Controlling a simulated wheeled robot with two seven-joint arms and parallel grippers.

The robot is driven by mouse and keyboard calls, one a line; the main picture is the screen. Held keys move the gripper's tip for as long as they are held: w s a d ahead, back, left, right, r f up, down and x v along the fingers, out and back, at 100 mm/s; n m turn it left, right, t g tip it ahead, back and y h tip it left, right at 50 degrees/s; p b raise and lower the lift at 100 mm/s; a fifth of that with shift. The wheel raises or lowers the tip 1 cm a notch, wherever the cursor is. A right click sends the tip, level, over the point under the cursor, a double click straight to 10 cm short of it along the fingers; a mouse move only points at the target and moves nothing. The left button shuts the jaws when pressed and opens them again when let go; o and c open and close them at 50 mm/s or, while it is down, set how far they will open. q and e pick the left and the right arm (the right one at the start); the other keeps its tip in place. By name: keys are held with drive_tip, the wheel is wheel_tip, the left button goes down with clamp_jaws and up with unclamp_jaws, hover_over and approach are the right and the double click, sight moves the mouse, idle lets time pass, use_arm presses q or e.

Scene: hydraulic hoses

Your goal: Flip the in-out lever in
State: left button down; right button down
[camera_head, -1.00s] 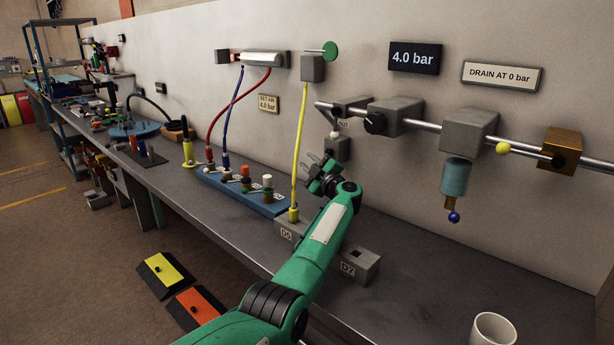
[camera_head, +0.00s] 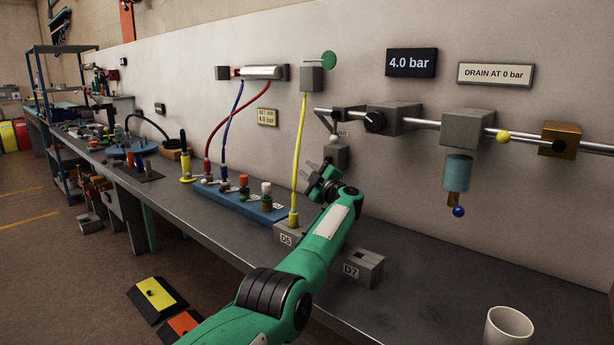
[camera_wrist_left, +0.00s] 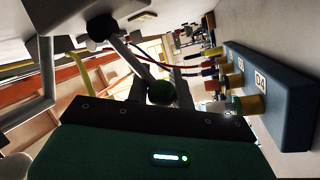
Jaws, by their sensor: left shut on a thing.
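My left gripper (camera_head: 316,168) reaches up from the bench towards a grey block (camera_head: 337,157) on the wall below the pipe. I cannot tell from the head view whether this knob belongs to the in-out lever; the fingers and wrist hide that spot. My right gripper is not in view.
A yellow hose (camera_head: 300,150) stands close left of my gripper. A blue valve rack (camera_head: 238,201) with several hose fittings is further left. Grey blocks marked D6 (camera_head: 286,239) and D7 (camera_head: 351,271) sit near my arm. A white cup (camera_head: 507,328) stands at front right.

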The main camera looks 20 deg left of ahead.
use_arm(q)
drive_tip(key=shift+w+d+f, duration=0.1)
drive_tip(key=shift+d+f, duration=0.05)
drive_tip(key=shift+d, duration=0.3)
drive_tip(key=c, duration=1.6)
unclamp_jaws()
drive_tip(key=o, duration=0.4)
drive_tip(key=shift+w+d, duration=0.1)
drive_tip(key=shift+d, duration=0.15)
drive_tip(key=shift+o, duration=0.3)
drive_tip(key=shift+w+d+f, duration=0.1)
drive_tip(key=shift+d, duration=0.05)
drive_tip(key=shift+a, duration=0.35)
